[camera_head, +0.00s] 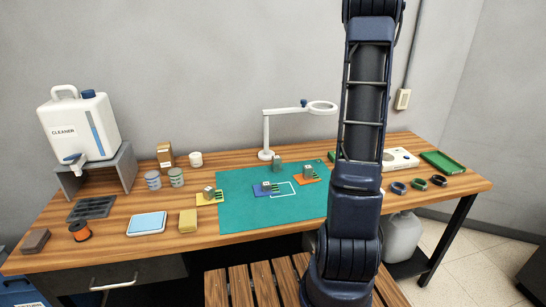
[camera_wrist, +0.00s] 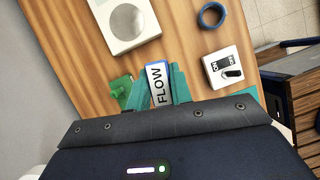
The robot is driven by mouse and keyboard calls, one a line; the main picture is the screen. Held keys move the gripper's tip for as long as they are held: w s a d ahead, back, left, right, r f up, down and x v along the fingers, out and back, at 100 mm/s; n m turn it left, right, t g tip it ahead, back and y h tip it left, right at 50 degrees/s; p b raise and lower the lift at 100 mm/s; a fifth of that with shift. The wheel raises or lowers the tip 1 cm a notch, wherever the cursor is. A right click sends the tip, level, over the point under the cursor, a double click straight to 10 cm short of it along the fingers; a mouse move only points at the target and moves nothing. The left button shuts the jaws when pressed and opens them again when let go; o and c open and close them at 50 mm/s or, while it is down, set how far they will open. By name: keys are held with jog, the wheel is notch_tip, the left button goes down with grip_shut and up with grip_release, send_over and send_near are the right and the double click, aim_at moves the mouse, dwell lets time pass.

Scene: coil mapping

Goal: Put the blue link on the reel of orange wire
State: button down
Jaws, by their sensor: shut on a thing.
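The reel of orange wire (camera_head: 80,231), with dark ends, stands on the wooden bench at the left in the head view. In the wrist view, my gripper (camera_wrist: 160,84) is shut on a blue-edged piece (camera_wrist: 158,85) with a white label reading FLOW. Whether this piece is the blue link, I cannot tell for certain. A blue ring (camera_wrist: 212,15) lies on the wood beyond the fingers, apart from them. A blue ring (camera_head: 397,188) also shows at the bench's right end in the head view. My arm hides my gripper there.
A teal mat (camera_head: 235,222) carries small boards with grey blocks. A blue-topped pad (camera_head: 148,223), a yellow block (camera_head: 188,221) and a dark tray (camera_head: 91,208) are near the reel. A lamp (camera_head: 266,135) stands behind the mat. A white switch box (camera_wrist: 222,68) is right of my fingers.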

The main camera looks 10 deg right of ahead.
notch_tip(320, 180, up, 11)
jog(key=w+a+n+t, duration=0.1)
jog(key=w+a+n, duration=0.1)
jog(key=w+a, duration=0.75)
jog(key=w+a+n+t, duration=0.1)
jog(key=w+a+n, duration=0.2)
jog(key=w+a, duration=0.7)
jog(key=w+a+n+t+y, duration=0.1)
jog(key=a+n, duration=0.2)
jog(key=a, duration=2)
jog(key=w+a+n+t, duration=0.1)
jog(key=a+n+t, duration=0.15)
jog(key=a, duration=2.05)
jog(key=n+y, duration=0.4)
jog(key=n, duration=0.6)
send_over(79, 221)
jog(key=s, duration=0.2)
notch_tip(79, 221, down, 20)
jog(key=shift+d, duration=0.1)
jog(key=shift+f, duration=2.55)
jog(key=shift+f, duration=0.15)
